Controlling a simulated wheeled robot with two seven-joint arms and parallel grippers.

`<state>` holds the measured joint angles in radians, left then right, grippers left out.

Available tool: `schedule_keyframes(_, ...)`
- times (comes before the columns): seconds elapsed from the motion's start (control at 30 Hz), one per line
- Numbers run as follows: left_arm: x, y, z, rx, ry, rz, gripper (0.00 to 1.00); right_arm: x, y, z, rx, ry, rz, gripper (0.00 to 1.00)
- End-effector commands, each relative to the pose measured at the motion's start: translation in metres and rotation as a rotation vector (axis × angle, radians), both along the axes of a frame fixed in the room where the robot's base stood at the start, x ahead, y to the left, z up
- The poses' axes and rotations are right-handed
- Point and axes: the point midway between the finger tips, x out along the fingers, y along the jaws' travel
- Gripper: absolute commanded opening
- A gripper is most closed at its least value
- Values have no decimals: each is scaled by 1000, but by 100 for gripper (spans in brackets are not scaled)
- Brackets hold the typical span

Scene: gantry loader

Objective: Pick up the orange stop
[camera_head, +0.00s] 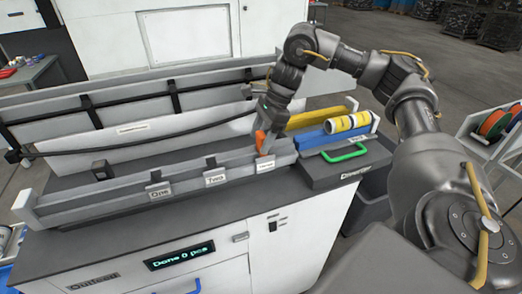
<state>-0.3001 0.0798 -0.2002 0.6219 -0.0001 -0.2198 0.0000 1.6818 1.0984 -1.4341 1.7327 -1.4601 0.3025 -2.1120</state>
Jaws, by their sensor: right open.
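The orange stop (260,139) stands upright on the front rail of the outfeed trough, just above the third label plate. My right gripper (264,122) comes down over it from above, with its fingers at the top of the stop. The fingers are open. They partly hide the stop's upper end, and I cannot tell whether they touch it. My left gripper is not in view.
Label plates One (158,190) and Two (215,178) hang on the front rail. A dark cable (140,147) runs along the trough. Right of the stop lie a yellow bar (318,117), a yellow-and-white roll (347,123) and a green handle (344,153).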

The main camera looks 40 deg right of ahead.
Motion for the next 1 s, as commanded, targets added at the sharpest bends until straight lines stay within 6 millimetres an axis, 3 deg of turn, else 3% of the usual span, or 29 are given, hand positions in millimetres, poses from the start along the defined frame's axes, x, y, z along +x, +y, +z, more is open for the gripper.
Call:
schedule_keyframes(0.13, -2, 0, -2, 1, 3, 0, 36, 1, 5, -14, 1, 2, 0, 65)
schedule_keyframes(0.47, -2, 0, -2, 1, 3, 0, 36, 2, 7, -17, 0, 0, -1, 64)
schedule_keyframes(0.83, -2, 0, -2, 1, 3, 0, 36, 2, 6, -17, 0, 0, -1, 16)
schedule_keyframes(1.0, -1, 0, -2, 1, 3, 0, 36, 2, 7, -16, 0, -1, -1, 15)
